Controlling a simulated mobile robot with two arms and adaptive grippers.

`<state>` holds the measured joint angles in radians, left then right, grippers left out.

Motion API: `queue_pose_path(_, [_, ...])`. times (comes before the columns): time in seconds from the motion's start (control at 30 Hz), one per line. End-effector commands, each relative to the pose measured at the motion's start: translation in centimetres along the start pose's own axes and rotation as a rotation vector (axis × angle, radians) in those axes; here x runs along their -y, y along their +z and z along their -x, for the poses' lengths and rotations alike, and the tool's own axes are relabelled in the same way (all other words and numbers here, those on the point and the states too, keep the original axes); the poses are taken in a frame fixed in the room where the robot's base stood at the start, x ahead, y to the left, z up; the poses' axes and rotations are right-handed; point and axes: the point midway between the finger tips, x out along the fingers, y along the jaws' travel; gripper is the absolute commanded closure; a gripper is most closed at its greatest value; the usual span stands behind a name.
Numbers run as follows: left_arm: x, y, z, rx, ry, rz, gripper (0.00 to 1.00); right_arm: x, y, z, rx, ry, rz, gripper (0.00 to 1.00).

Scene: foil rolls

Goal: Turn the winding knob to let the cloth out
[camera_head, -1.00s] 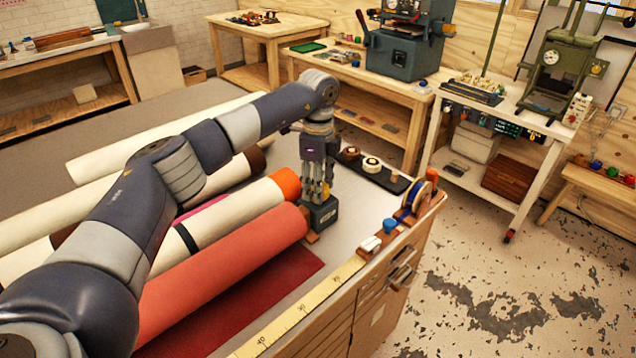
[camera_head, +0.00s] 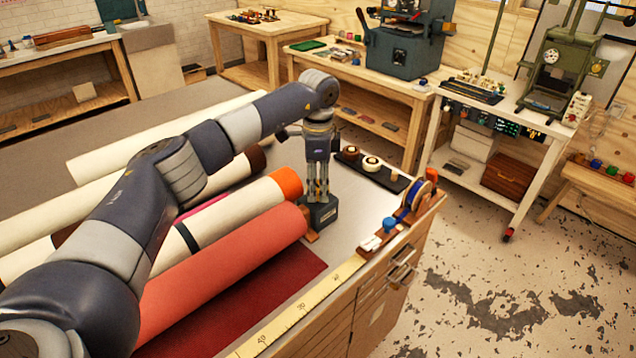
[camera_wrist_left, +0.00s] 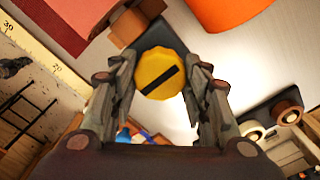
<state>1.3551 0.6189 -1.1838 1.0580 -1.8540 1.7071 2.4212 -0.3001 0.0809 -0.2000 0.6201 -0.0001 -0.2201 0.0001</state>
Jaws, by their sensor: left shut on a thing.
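The winding knob (camera_wrist_left: 161,73) is a yellow scalloped disc with a black bar across it, lying diagonally in the left wrist view. My left gripper (camera_head: 318,196) points straight down over the dark grey winder box (camera_head: 319,214) at the end of the red roll. In the wrist view its fingers (camera_wrist_left: 160,82) are closed around the knob from both sides. In the head view the fingers hide the knob. The red roll (camera_head: 230,268) lies on the table with dark red cloth (camera_head: 285,288) spread flat in front of it. My right gripper is out of view.
Orange-ended (camera_head: 287,183) and cream rolls (camera_head: 150,135) lie behind the red roll. A yellow ruler (camera_head: 300,310) runs along the table's front edge. A blue spool (camera_head: 417,197) and a dark tray with tape rolls (camera_head: 372,165) stand right of my gripper.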

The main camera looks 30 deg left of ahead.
Motion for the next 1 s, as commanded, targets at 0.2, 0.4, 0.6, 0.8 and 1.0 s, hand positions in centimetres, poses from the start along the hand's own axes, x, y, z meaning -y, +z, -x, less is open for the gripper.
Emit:
queue_pose_path(0.2, [0.1,0.0,0.1,-0.002,-0.002,0.004,0.81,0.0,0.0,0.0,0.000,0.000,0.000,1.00])
queue_pose_path(0.4, [0.1,0.0,0.1,-0.001,-0.001,0.002,0.36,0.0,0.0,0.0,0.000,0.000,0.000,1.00])
queue_pose_path(0.6, [0.0,0.0,0.0,-0.001,0.000,0.001,0.36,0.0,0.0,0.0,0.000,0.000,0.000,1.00])
queue_pose_path(0.8, [0.1,-0.1,1.5,-0.003,-0.003,0.001,0.36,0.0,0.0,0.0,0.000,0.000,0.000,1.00])
queue_pose_path(1.0, [0.1,-0.1,5.7,-0.005,-0.004,0.001,0.36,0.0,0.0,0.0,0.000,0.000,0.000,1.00])
